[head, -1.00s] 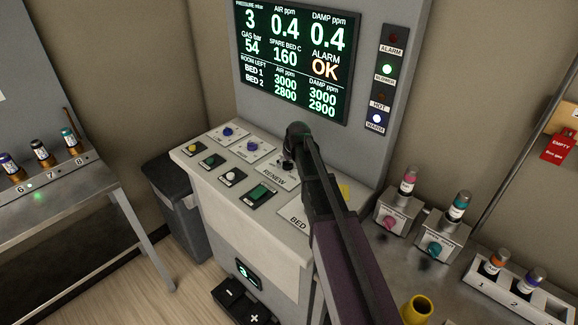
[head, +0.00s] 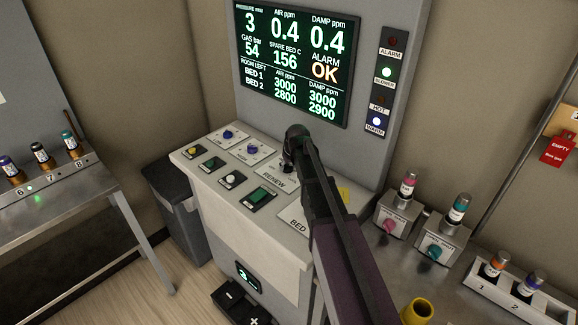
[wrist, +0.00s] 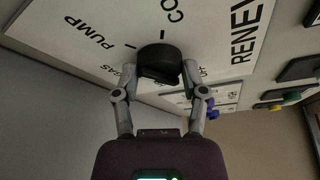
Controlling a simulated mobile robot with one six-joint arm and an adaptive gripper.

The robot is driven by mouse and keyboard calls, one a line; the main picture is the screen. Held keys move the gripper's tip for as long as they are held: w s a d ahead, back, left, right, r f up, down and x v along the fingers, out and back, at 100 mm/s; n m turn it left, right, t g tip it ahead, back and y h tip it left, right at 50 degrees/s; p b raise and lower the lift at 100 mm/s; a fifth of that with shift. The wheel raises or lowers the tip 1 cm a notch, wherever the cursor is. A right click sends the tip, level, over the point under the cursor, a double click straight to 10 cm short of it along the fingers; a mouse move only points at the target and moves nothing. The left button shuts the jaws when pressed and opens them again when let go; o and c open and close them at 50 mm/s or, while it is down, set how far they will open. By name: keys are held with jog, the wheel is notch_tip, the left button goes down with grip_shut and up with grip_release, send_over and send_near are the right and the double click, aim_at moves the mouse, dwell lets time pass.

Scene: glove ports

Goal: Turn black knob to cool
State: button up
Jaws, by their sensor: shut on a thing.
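The black knob (wrist: 160,62) sits on a white label plate (wrist: 205,22) on the console. In the wrist view, the words PUMP, RENEW and a partly cut-off "CO" are printed around it, with short tick marks. My gripper (wrist: 158,82) has one finger on each side of the knob and is shut on it. Which mark the knob points at is hard to tell. In the head view my gripper (head: 289,164) is over the RENEW plate, and my arm hides most of the knob.
The display (head: 298,65) reads SPARE BED C 156 and ALARM OK. Beside it, the green and WARM lamps (head: 376,121) are lit. Several buttons and blue knobs (head: 228,134) lie left of my arm. Capped vials in holders (head: 440,235) stand to the right.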

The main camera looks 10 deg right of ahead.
jog(key=shift+m, duration=0.4)
jog(key=m+h, duration=0.1)
jog(key=m, duration=0.2)
jog(key=m+h, duration=0.1)
jog(key=m, duration=0.1)
jog(key=shift+a+m+h, duration=0.2)
jog(key=shift+m+h, duration=0.1)
jog(key=shift+m, duration=0.1)
jog(key=m, duration=0.2)
jog(key=m+g+h, duration=0.1)
jog(key=m, duration=0.2)
jog(key=shift+a+h, duration=0.1)
jog(key=shift+h, duration=0.2)
jog(key=shift+m, duration=0.3)
jog(key=o, duration=1.2)
jog(key=shift+f, duration=0.1)
jog(key=shift+c, duration=0.2)
jog(key=shift+n, duration=0.4)
